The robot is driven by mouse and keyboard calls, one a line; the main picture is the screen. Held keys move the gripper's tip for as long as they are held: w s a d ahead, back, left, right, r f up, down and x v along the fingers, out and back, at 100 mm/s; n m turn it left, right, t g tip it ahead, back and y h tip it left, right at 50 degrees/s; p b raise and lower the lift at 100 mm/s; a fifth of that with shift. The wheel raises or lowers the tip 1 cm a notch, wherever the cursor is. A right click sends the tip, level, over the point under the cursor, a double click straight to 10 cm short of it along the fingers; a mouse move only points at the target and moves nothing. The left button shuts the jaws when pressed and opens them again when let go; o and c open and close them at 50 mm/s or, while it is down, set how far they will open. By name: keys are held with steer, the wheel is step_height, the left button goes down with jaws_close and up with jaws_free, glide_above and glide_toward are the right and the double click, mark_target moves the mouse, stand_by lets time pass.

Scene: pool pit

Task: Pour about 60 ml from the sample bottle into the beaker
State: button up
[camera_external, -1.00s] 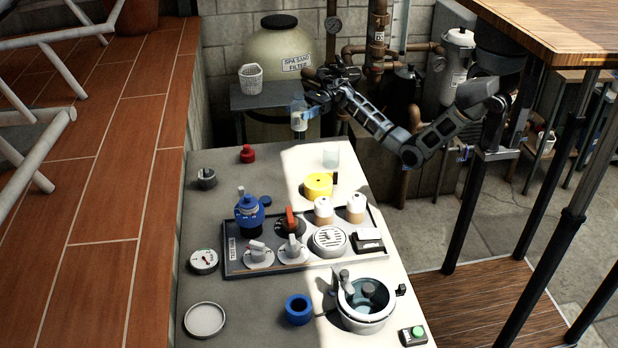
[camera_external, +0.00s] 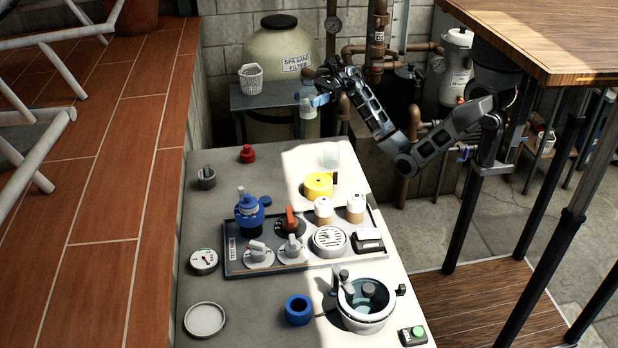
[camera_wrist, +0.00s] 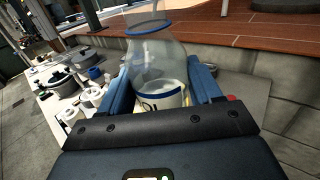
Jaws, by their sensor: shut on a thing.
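The clear sample bottle (camera_external: 308,118) is held upright above the far end of the bench, to the left of the beaker. My gripper (camera_external: 318,98) is shut on it. In the wrist view the bottle (camera_wrist: 158,62) stands between the two blue fingers, with a blue ring near its top, a blue band and part of a pale lettered label. Its liquid level is hard to tell. The clear beaker (camera_external: 331,155) stands upright on the bench at the far right, apart from the bottle and below it. I cannot make out the beaker in the wrist view.
A yellow round part (camera_external: 318,185) lies just in front of the beaker. A red knob (camera_external: 247,154) sits at the far left. A grey tray (camera_external: 240,268) of fittings fills the bench middle. Pipes and a sand filter (camera_external: 275,60) stand behind. The bench left of the beaker is clear.

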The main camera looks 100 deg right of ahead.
steer(key=s+a+f+b, duration=0.2)
steer(key=s+a+b, duration=0.9)
steer(key=a, duration=0.2)
step_height(320, 180, down, 10)
steer(key=shift+a, duration=0.25)
steer(key=shift+d+r+m+p, duration=0.1)
steer(key=shift+r+m+p, duration=0.15)
steer(key=shift+m+p, duration=0.2)
